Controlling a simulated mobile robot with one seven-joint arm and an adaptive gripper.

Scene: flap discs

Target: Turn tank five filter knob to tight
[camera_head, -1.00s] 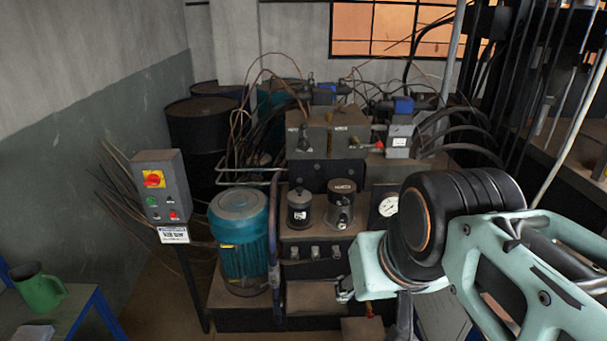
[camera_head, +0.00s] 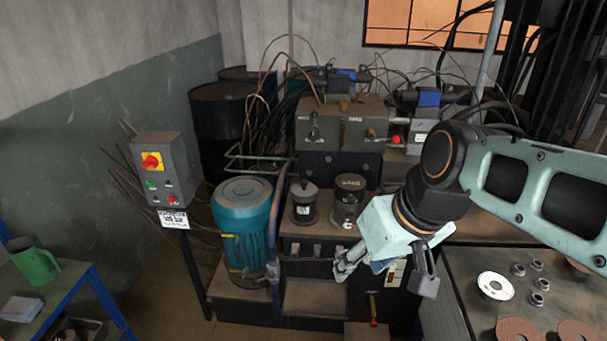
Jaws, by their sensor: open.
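A hydraulic power unit stands in the middle of the view, with a dark tank top (camera_head: 325,228). On it are two dark round caps: a black one (camera_head: 304,203) on the left and a grey-brown one (camera_head: 349,196) with a label on the right. I cannot read a "five" or a "tight" mark on anything. Several small knobs sit on the tank's front face below the caps, partly hidden. My gripper (camera_head: 345,268) is at the front right of the tank, below the right cap, apart from it. Its fingers are small here and seem empty. My arm hides the tank's right part.
A teal motor (camera_head: 242,225) stands left of the tank, beside a blue-grey pipe. A control box (camera_head: 160,170) on a post is further left. A valve block (camera_head: 343,124) with levers rises behind. A bench (camera_head: 465,285) with discs and fittings is at right.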

